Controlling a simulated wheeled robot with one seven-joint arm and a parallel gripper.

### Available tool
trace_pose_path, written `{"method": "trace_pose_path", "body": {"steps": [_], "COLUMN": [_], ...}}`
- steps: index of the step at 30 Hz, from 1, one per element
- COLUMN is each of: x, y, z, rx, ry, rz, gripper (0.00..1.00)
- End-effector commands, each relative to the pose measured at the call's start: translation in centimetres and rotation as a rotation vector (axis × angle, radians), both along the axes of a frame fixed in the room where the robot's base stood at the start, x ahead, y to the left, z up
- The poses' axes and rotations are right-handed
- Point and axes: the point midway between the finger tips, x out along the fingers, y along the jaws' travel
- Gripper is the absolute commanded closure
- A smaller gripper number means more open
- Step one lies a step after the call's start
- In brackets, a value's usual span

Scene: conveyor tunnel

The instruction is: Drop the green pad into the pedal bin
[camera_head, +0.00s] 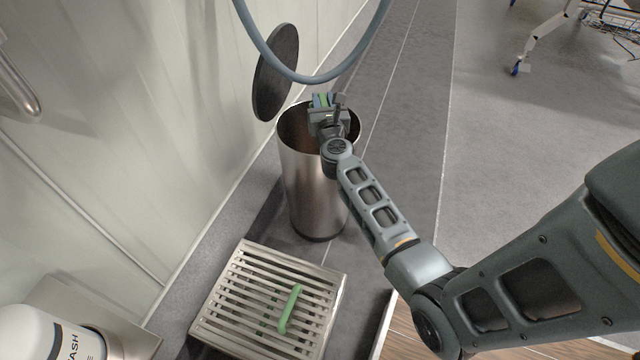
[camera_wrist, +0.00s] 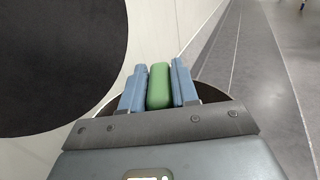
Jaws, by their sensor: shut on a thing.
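The pedal bin (camera_head: 315,195) is a tall steel cylinder on the floor by the wall, with its round dark lid (camera_head: 275,72) raised; the lid also shows large in the wrist view (camera_wrist: 55,60). My gripper (camera_head: 323,101) is over the bin's open mouth, near its far rim. In the wrist view its two blue fingers are shut on the green pad (camera_wrist: 159,86), which sits between them. The bin's dark opening shows partly behind the fingers.
A slatted metal rack (camera_head: 225,310) stands in front of the bin, with a green bar-shaped object (camera_head: 290,309) on it. A white wash bottle (camera_head: 45,335) is at the lower left. A grey-blue hose (camera_head: 312,78) loops above the bin.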

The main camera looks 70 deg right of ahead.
Motion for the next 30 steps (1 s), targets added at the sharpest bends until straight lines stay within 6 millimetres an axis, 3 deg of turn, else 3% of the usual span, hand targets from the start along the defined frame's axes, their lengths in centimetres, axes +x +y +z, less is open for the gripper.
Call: {"method": "trace_pose_path", "body": {"steps": [1, 6, 16, 17, 26, 30], "x": [0.0, 0.0, 0.0, 0.0, 0.0, 0.0], "y": [0.0, 0.0, 0.0, 0.0, 0.0, 0.0], "z": [-1.3, -2.6, -2.8, -2.8, -2.8, -2.8], "rx": [0.0, -0.001, 0.0, 0.0, 0.0, 0.0], "ry": [0.0, -0.001, 0.0, 0.0, 0.0, 0.0], "rz": [0.0, 0.001, 0.001, 0.001, 0.001, 0.001], "gripper": [1.0, 1.0, 1.0, 0.7, 0.41, 0.41]}}
